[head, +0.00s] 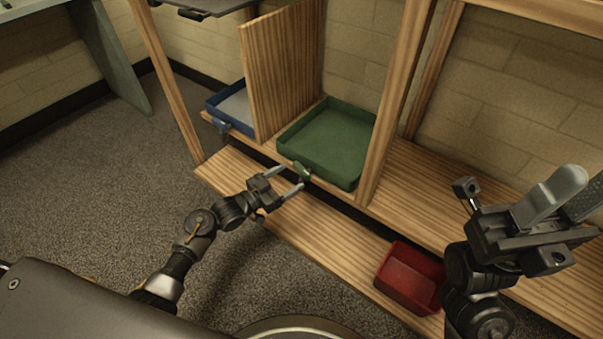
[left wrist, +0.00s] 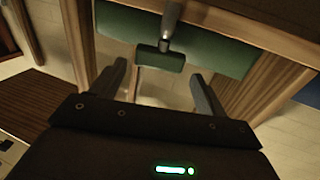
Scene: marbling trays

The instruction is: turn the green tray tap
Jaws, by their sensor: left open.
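The green tray (head: 330,140) sits on the wooden shelf between two upright boards. Its green tap (head: 302,172) sticks out from the front edge. My left gripper (head: 290,178) is open just in front of the tap. In the left wrist view the tap's green handle (left wrist: 160,60) hangs from a grey stem, ahead of and between the open fingers (left wrist: 158,74). The fingers look apart from the handle. My right gripper (head: 568,200) is raised at the far right, away from the tap; whether its fingers are apart is unclear.
A blue tray (head: 213,103) with its own tap (head: 224,128) stands left of the wooden divider (head: 281,70). A red bin (head: 408,277) sits on the lower shelf board at right. The lower board (head: 300,225) under the green tray is clear.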

